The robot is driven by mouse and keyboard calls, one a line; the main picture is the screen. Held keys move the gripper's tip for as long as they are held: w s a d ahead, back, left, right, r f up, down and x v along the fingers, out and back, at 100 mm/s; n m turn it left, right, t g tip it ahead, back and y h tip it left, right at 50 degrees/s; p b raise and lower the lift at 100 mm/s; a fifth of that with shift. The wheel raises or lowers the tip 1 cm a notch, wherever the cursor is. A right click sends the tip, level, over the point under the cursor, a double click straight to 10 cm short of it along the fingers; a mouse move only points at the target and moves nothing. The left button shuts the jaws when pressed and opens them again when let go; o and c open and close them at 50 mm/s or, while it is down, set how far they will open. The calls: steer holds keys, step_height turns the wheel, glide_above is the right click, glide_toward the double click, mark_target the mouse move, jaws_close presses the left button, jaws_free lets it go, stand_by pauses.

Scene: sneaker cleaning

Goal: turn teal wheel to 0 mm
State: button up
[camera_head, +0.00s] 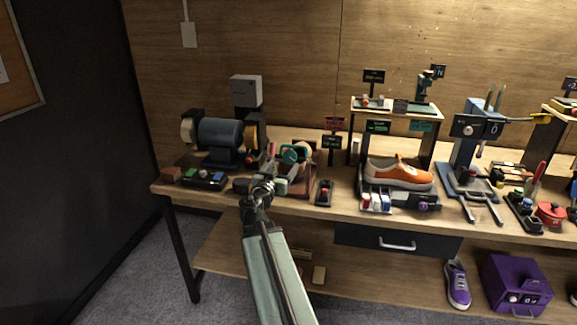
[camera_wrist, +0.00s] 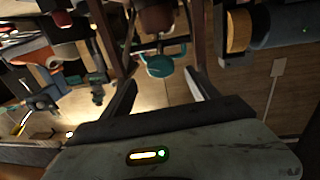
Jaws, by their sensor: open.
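The teal wheel (camera_head: 292,153) sits on a small wooden-framed fixture near the left of the bench. It also shows in the wrist view (camera_wrist: 160,66), ahead of my gripper and roughly between its fingers. My gripper (camera_head: 262,185) is at the bench's front edge, in front of the fixture and left of the wheel. In the wrist view my gripper (camera_wrist: 160,92) has its two dark fingers apart with nothing between the tips. The wheel looks apart from the fingers. No millimetre reading is legible.
A bench grinder (camera_head: 222,134) stands left of the wheel. A small red-button box (camera_head: 324,192) is at the front edge to its right. An orange sneaker (camera_head: 398,173) and a press-like stand (camera_head: 467,150) are farther right. A drawer (camera_head: 396,240) is below the tabletop.

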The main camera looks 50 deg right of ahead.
mark_target(290, 158)
steer(key=x, duration=0.7)
steer(key=shift+w+d, duration=0.15)
steer(key=shift+d, duration=0.15)
steer(key=c, duration=1.3)
steer(key=shift+a+f, duration=0.1)
steer(key=shift+a, duration=0.1)
steer(key=shift+c, duration=0.2)
steer(key=shift+d, duration=0.15)
steer(key=shift+n, duration=0.4)
steer(key=shift+t, duration=0.3)
steer(key=n+t+y, duration=0.1)
steer(key=n, duration=0.2)
steer(key=shift+d, duration=0.1)
steer(key=n+t+y, duration=0.1)
steer(key=n, duration=0.1)
steer(key=n+t+y, duration=0.1)
steer(key=n, duration=0.2)
steer(key=shift+t, duration=0.4)
steer(key=shift+n+y+p, duration=0.35)
steer(key=shift+n+y, duration=0.05)
steer(key=shift+n, duration=0.4)
